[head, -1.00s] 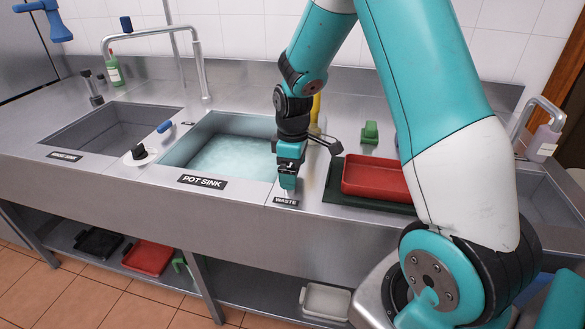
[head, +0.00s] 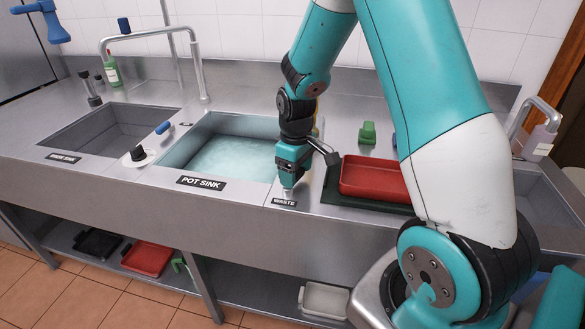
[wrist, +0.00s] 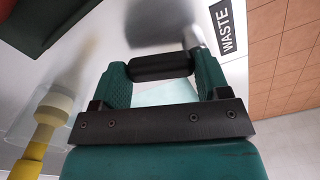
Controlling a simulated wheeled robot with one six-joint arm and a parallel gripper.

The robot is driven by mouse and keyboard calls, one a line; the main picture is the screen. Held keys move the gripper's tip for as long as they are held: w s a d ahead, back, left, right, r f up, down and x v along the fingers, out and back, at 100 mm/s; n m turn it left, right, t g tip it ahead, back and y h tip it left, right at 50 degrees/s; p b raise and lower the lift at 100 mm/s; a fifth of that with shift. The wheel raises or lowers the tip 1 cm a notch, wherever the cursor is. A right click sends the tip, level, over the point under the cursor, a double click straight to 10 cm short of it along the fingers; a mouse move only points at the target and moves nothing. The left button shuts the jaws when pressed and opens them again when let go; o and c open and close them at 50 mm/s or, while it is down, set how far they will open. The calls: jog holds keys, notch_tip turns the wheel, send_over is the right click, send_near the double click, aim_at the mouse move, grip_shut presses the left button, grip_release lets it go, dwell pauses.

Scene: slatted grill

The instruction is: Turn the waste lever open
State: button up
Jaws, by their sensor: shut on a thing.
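The waste lever shows in the wrist view as a black cylindrical grip (wrist: 160,67) on a bright metal stem, beside the WASTE label (wrist: 228,27). My gripper (wrist: 162,70) has its two green fingers at either end of this grip and is shut on it. In the head view my gripper (head: 288,181) points down at the counter's front strip, just right of the pot sink (head: 172,158) and just behind the WASTE label (head: 284,202). It hides most of the lever there.
The pot sink holds pale water. A red tray (head: 375,190) on a dark green mat stands close to the right of my gripper. A green object (head: 367,133) stands behind the tray. A yellow object (wrist: 38,140) is at lower left in the wrist view.

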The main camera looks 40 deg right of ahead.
jog(key=m, duration=0.1)
jog(key=s+m, duration=0.1)
jog(key=shift+d+m, duration=0.1)
jog(key=shift+m, duration=0.3)
jog(key=m, duration=0.1)
jog(key=s+m+p, duration=0.1)
jog(key=m, duration=0.1)
jog(key=shift+m, duration=0.3)
jog(key=m, duration=0.2)
jog(key=s+m, duration=0.1)
jog(key=shift+a+p, duration=0.25)
jog(key=shift+p, duration=0.05)
jog(key=shift+s+a+m, duration=0.15)
jog(key=shift+s+m, duration=0.05)
jog(key=shift+m, duration=0.7)
jog(key=shift+s+a+m, duration=0.1)
jog(key=shift+s+m, duration=0.1)
jog(key=shift+m, duration=0.7)
jog(key=o, duration=0.9)
jog(key=shift+o, duration=0.2)
